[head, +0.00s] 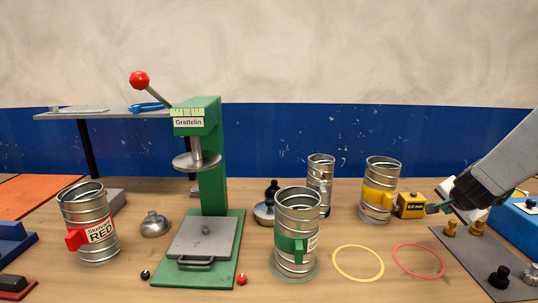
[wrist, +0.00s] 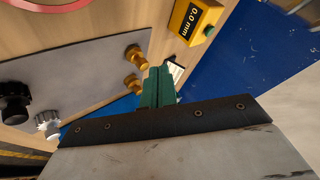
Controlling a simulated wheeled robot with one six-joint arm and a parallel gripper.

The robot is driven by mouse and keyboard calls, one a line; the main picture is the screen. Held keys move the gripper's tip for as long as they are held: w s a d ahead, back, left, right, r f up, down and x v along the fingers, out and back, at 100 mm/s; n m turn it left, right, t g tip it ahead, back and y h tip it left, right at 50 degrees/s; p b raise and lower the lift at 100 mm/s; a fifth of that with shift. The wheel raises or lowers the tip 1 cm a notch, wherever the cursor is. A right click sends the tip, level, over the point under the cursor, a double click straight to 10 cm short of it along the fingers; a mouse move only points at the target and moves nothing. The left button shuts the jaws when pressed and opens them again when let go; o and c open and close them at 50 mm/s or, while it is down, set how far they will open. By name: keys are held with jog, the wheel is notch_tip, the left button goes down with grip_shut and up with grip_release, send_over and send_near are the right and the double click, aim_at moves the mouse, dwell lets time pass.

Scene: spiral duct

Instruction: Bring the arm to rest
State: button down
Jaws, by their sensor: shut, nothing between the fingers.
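My arm comes in from the right edge in the head view. My gripper (head: 435,208) is in the air over the right side of the table, close to the yellow gauge box (head: 411,205). In the wrist view its green fingers (wrist: 159,72) are together, with nothing held. The gauge box (wrist: 194,18) reads "0.0 mm" there and lies beyond the fingertips, apart from them. Two brass pegs (wrist: 136,57) on a grey plate (wrist: 75,75) show to the left of the fingers.
A green press (head: 213,160) labelled "Grattelin" stands left of centre. Ducts with red (head: 90,225), green (head: 297,235) and yellow (head: 379,190) bands stand about, plus a plain one (head: 320,182). Yellow (head: 358,278) and red (head: 418,275) rings are empty. A blue box (head: 518,225) is at right.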

jog(key=s+a+f+n+g+y, duration=0.1)
jog(key=s+a+n+g+y, duration=0.15)
jog(key=s+a, duration=0.35)
jog(key=s+a+n+g+y, duration=0.1)
jog(key=s+a+n+y, duration=0.25)
jog(key=a, duration=0.55)
jog(key=s+a+r+n+g, duration=0.1)
jog(key=s+a+r+n, duration=0.1)
jog(key=s, duration=0.5)
jog(key=s+a+r+n+g+h, duration=0.1)
jog(key=s+a+r+n, duration=0.2)
jog(key=s+a, duration=0.3)
jog(key=s+a+r+n+g, duration=0.1)
jog(key=s+a+r+n, duration=0.2)
jog(key=s, duration=0.5)
jog(key=shift+s+a+n+h, duration=0.25)
jog(key=shift+a+n+h, duration=0.05)
jog(key=shift+a+n, duration=0.15)
jog(key=shift+s, duration=0.15)
